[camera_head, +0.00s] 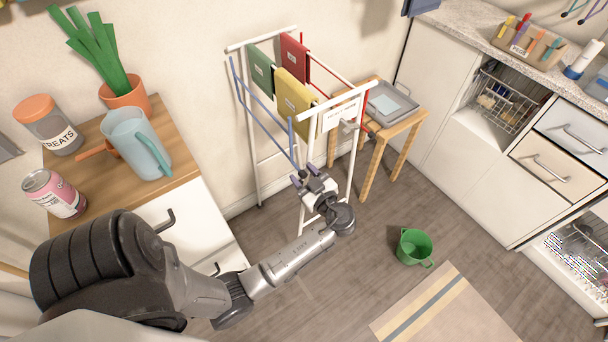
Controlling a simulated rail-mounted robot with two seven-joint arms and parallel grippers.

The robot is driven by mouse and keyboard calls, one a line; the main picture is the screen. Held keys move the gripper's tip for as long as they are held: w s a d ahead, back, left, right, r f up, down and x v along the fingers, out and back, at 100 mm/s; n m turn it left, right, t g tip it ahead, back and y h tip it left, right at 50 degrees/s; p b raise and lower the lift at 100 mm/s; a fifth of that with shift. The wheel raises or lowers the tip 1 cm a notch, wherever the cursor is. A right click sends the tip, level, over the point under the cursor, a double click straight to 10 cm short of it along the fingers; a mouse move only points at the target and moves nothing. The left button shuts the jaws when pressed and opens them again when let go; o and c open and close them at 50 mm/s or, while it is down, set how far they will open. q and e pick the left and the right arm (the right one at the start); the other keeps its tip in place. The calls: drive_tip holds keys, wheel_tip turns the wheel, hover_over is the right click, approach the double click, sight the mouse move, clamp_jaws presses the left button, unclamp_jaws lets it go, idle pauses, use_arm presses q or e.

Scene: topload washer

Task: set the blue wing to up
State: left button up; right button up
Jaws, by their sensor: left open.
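The white drying rack (261,170) stands against the wall with its blue wing (264,128) on the left side. The blue wing hangs down from the rack's left top edge, its outer bar low. The gripper and wrist hide part of the rack's front leg. My right gripper is not in view.
Green, yellow (295,99) and red cloths hang on the rack, with a red wing (365,100) on its right. A wooden stool (403,127) holds a grey tray. A green bucket (413,247) and striped rug (447,310) are on the floor. A wooden-topped cabinet (180,168) stands left.

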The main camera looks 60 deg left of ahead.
use_arm(q)
drive_tip(key=shift+c, duration=0.4)
clamp_jaws()
drive_tip(key=shift+d, duration=0.1)
